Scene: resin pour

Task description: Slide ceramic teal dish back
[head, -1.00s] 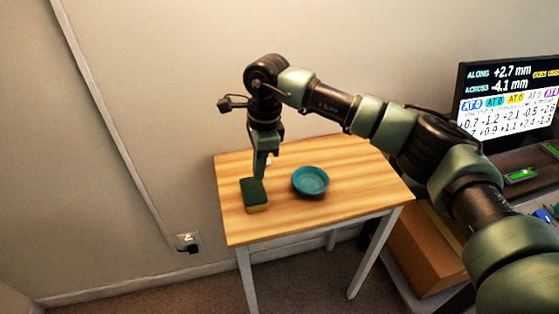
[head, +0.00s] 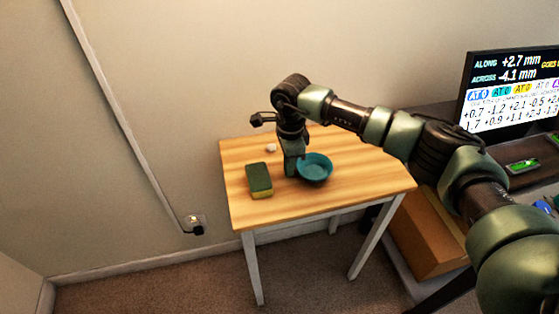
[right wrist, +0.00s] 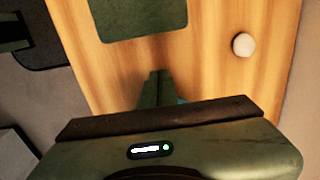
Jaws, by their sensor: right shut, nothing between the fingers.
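The teal dish (head: 316,169) sits upright on the small wooden table (head: 350,190), right of the sponge. My right gripper (head: 291,173) is shut and empty, pointing down at the dish's left side. I cannot tell whether the fingers touch the rim. In the right wrist view the closed fingers (right wrist: 157,82) show above the table top, and only a sliver of teal (right wrist: 182,99) shows beside them; the wrist body hides the rest of the dish. My left gripper is not in view.
A green and yellow sponge (head: 259,179) lies left of the dish, and a small white round thing (head: 270,147) lies behind it. The table is clear right of the dish. A monitor (head: 512,90) and a cardboard box (head: 425,235) stand at the right.

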